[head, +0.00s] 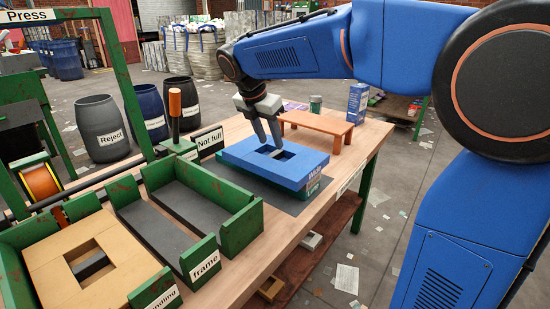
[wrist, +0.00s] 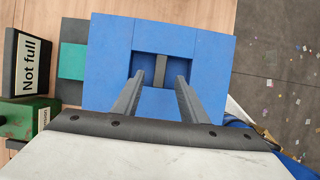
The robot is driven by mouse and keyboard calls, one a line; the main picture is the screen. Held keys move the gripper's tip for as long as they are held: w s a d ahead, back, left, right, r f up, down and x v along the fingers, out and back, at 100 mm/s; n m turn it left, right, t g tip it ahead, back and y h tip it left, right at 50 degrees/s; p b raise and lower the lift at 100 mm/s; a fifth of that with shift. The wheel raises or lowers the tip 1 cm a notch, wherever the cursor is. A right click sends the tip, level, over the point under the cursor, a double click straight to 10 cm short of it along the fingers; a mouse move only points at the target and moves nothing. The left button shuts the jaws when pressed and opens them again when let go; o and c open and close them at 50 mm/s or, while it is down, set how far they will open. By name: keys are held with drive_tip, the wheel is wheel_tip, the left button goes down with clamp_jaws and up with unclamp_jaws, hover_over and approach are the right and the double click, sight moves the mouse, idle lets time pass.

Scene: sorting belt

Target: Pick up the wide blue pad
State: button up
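The wide blue pad (head: 243,163) lies flat on top of a green block on the table. It has a rectangular opening with a narrow grey bar across it. In the wrist view the blue pad (wrist: 108,60) fills the middle, and the grey bar (wrist: 160,70) lies between my fingertips. My gripper (head: 271,146) points down over the opening. In the wrist view my gripper (wrist: 159,76) has its two fingers apart, one on each side of the bar. I cannot tell whether the fingertips touch the bar or how deep they reach.
The green block (wrist: 73,61) sticks out beside the pad on a dark mat (head: 225,180). A "Not full" sign (head: 209,140) and a green "frame" tray (head: 204,262) stand to the left. An orange-brown stand (head: 318,123) is behind. Bare table (head: 285,228) lies in front.

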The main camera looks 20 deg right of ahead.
sight(275, 153)
drive_tip(key=shift+x, duration=2.6)
clamp_jaws()
